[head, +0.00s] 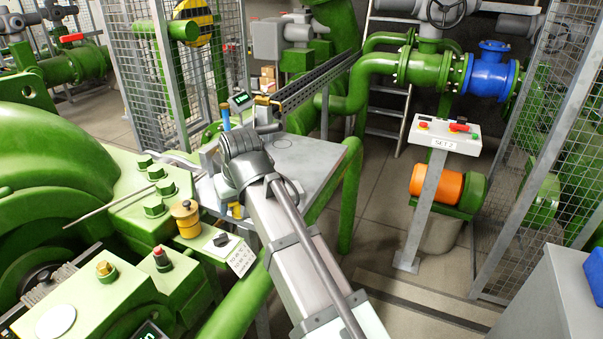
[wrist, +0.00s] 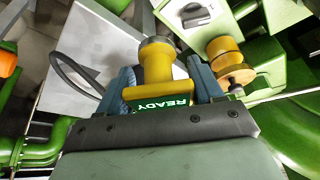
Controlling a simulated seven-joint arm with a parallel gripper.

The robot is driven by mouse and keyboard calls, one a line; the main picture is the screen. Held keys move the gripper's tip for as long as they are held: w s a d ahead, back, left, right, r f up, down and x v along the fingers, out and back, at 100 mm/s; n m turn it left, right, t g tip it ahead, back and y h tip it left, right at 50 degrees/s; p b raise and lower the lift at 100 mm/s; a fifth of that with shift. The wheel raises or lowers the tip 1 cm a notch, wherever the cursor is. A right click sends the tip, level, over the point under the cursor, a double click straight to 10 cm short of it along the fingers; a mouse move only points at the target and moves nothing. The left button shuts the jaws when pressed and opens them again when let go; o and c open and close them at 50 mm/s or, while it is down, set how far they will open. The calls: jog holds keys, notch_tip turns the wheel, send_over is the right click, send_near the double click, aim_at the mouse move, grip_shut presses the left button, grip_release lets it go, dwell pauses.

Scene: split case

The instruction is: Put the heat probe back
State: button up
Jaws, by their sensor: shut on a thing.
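My gripper (wrist: 165,88) is shut on a yellow handheld body with a green READY display, which I take to be the heat probe (wrist: 157,68). Its blue-grey fingers stand on either side of the body. A grey round end shows at the far side of it, and a black cable loops off to the left. In the head view my wrist hides most of the gripper; bits of blue and yellow show below it (head: 236,211). The probe is beside the green split case (head: 110,215). Whether it touches anything cannot be told.
A yellow-brown cylinder (head: 186,217) stands on the case edge close to my gripper; it also shows in the wrist view (wrist: 224,58). A thin rod (head: 110,205) crosses the case. A grey table (head: 310,160) lies behind my wrist. A control stand (head: 440,135) is at right.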

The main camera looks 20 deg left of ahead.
jog(key=w+d+f+m+t+h, duration=0.15)
jog(key=w+d+f, duration=0.25)
jog(key=w+d, duration=0.4)
jog(key=w+d+f+m+g+y, duration=0.1)
jog(key=w+d+f+m, duration=0.15)
jog(key=w+d, duration=0.6)
jog(key=w+d+f+m+t+h, duration=0.15)
jog(key=w+d+f, duration=0.4)
jog(key=d, duration=0.75)
jog(key=w+d+f+m+h, duration=0.1)
jog(key=w+d+f+m, duration=0.45)
jog(key=d, duration=0.85)
jog(key=w+a+r+n+y, duration=0.1)
jog(key=w+a+r+n, duration=0.35)
jog(key=a, duration=0.95)
jog(key=w+a+r+n+g+y, duration=0.1)
jog(key=a+r+n, duration=0.1)
jog(key=a+r, duration=0.95)
jog(key=w+a+r+n+y, duration=0.1)
jog(key=w+a+r+n, duration=0.15)
jog(key=a, duration=1.55)
jog(key=shift+s+f, duration=0.2)
jog(key=shift+f, duration=4.4)
jog(key=shift+f, duration=0.15)
jog(key=o, duration=1.3)
